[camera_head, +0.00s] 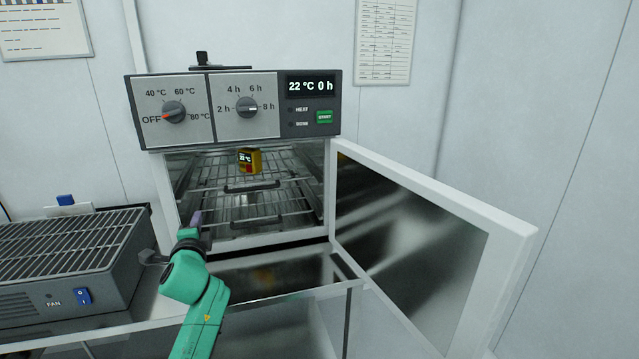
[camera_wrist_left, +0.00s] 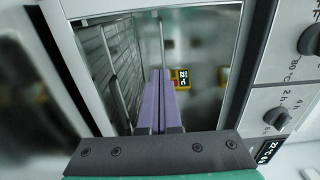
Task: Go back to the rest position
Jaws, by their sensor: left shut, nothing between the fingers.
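My left gripper (camera_head: 196,218) is at the left side of the oven's open front, with its arm coming up from below. In the left wrist view its purple fingers (camera_wrist_left: 158,98) are together with nothing between them, pointing into the oven chamber. The oven (camera_head: 160,190) stands with its door (camera_head: 500,245) swung open to the right. My right gripper is not in view.
Oven racks (camera_head: 275,195) fill the chamber. The control panel (camera_head: 235,108) above reads 22 °C 0 h, with the left knob near OFF. A grey fan unit (camera_head: 75,270) with a grille stands close to the left of my gripper. The open door blocks the right side.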

